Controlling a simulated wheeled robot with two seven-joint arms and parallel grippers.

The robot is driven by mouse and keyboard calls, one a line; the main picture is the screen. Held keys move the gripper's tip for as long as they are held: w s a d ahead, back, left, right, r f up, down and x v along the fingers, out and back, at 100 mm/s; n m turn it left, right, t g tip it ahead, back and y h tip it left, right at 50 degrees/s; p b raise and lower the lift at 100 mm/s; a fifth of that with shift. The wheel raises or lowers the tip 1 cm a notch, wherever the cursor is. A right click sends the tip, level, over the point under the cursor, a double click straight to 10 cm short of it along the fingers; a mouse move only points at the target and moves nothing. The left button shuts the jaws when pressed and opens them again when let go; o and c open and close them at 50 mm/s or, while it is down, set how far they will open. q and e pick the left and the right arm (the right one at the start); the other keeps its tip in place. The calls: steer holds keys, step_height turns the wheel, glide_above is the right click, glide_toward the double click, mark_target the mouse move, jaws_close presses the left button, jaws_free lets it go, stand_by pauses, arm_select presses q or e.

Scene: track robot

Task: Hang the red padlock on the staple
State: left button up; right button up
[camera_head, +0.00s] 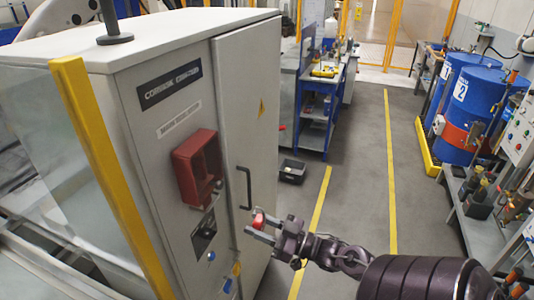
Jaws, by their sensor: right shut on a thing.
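The red padlock (258,221) is small and sits between the two fingers of my right gripper (257,224). The gripper is shut on it, in front of the grey control cabinet (255,120), below and right of its black door handle. A dark plate with a small light metal piece (204,232) is on the cabinet front, left of the gripper; it may carry the staple, but it is too small to tell. The padlock is apart from that plate. The padlock's shackle cannot be made out. My left gripper is not in view.
A red box (197,168) juts from the cabinet front above the plate. A yellow post (110,170) stands at left. A black bin (291,171) is on the floor behind. Blue drums (472,110) and a bench (485,225) are at right. The aisle floor between is clear.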

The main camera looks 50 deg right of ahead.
steer(key=w+a+b, duration=0.2)
steer(key=w+b, duration=0.1)
steer(key=w, duration=0.3)
steer(key=w+a+f+b, duration=0.1)
steer(key=w+a+b, duration=0.1)
steer(key=w+b, duration=0.2)
steer(key=shift+w+a+f, duration=0.2)
steer(key=shift+w+a, duration=0.2)
steer(key=shift+w, duration=0.45)
stand_by(0.3)
steer(key=o, duration=1.1)
steer(key=shift+f, duration=0.1)
steer(key=b+v, duration=0.2)
steer(key=v, duration=0.5)
steer(key=shift+s+d+b, duration=0.15)
steer(key=shift+s+b, duration=0.15)
steer(key=shift+s, duration=0.05)
